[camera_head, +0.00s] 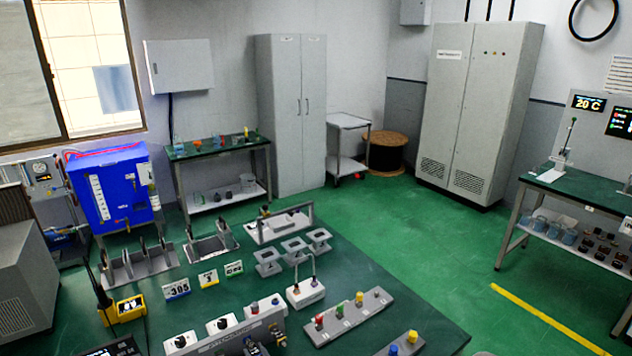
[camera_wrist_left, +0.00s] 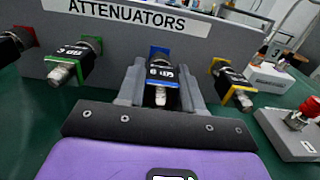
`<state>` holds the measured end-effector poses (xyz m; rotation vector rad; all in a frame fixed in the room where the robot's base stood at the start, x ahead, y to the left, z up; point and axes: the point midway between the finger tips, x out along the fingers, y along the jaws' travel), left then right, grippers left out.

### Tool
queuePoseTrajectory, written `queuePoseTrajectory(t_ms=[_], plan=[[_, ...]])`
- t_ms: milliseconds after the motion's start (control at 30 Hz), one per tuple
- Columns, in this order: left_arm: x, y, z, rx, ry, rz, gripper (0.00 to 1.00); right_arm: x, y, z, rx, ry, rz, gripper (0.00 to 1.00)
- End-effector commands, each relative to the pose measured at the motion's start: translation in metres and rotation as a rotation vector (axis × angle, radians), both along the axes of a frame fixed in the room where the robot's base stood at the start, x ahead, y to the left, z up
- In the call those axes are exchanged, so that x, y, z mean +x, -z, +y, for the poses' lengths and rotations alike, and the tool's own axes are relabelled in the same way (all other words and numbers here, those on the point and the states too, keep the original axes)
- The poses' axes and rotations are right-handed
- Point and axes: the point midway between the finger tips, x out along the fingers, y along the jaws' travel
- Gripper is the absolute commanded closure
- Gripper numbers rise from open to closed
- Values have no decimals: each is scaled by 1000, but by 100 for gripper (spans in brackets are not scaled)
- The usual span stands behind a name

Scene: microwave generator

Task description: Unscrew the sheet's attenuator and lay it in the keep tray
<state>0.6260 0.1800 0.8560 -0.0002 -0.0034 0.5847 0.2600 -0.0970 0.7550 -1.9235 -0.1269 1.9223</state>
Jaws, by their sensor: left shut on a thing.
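In the left wrist view, the grey fingers of my left gripper (camera_wrist_left: 160,88) are closed around the blue-marked attenuator (camera_wrist_left: 160,70). It is a black body with a metal connector, in front of the grey board labelled ATTENUATORS (camera_wrist_left: 215,42). I cannot tell whether it is still threaded on. A green-marked attenuator (camera_wrist_left: 72,62) is to its left and a yellow-marked one (camera_wrist_left: 232,82) to its right; a red-marked one (camera_wrist_left: 14,42) is at the left edge. The board also shows at the bottom of the head view (camera_head: 222,341). I cannot identify the sheet or keep tray with certainty.
The green bench holds a grey tray with a handle (camera_head: 270,231), slotted grey holders (camera_head: 137,270), number cards (camera_head: 178,289) and a strip with coloured caps (camera_head: 340,318).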

Motion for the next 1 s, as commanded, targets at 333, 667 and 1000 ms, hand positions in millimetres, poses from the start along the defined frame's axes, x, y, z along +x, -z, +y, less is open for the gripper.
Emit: queuePoseTrajectory(t_ms=[333, 667, 1000], plan=[[-14, 3, -7, -1, -1, 9, 100, 0, -9, 0, 0, 0, 0, 0], [-25, 3, -15, -2, -2, 9, 100, 0, -16, 0, 0, 0, 0, 0], [-36, 4, -22, -3, -1, 10, 100, 0, -22, 0, 0, 0, 0, 0]])
